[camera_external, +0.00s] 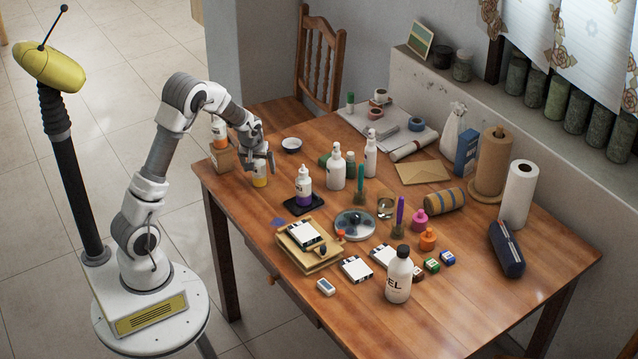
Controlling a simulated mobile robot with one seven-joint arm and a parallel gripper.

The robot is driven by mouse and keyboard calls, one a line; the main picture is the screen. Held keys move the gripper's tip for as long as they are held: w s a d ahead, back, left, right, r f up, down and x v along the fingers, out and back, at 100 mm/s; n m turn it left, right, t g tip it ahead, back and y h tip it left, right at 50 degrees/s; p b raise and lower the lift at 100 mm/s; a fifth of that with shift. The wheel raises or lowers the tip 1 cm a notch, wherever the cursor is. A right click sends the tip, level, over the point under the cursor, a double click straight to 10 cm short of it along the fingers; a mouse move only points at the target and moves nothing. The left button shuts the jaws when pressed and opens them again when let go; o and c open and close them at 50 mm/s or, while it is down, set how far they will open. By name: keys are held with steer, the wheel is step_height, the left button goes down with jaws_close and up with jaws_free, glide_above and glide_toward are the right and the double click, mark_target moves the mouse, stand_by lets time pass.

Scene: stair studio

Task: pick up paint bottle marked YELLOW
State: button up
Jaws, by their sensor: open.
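A small white bottle with a yellow band at its base (260,182) stands upright near the left edge of the wooden table (452,246). My gripper (258,164) points down over it, and its open fingers hide most of the bottle's upper part. I cannot tell whether the fingers touch it, and its label is not readable. A similar bottle with a purple band (304,194) stands on a dark square pad to the right. Another with an orange band (219,138) stands on a wooden block at the far left, partly behind my arm.
A small bowl (291,146) stands behind and right of my gripper. Two white bottles (336,171) (371,156) stand further right. The tabletop left of the dark pad is mostly clear.

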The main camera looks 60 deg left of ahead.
steer(key=shift+a+f, duration=0.1)
steer(key=shift+f, duration=0.2)
jaws_close()
steer(key=shift+r, duration=0.1)
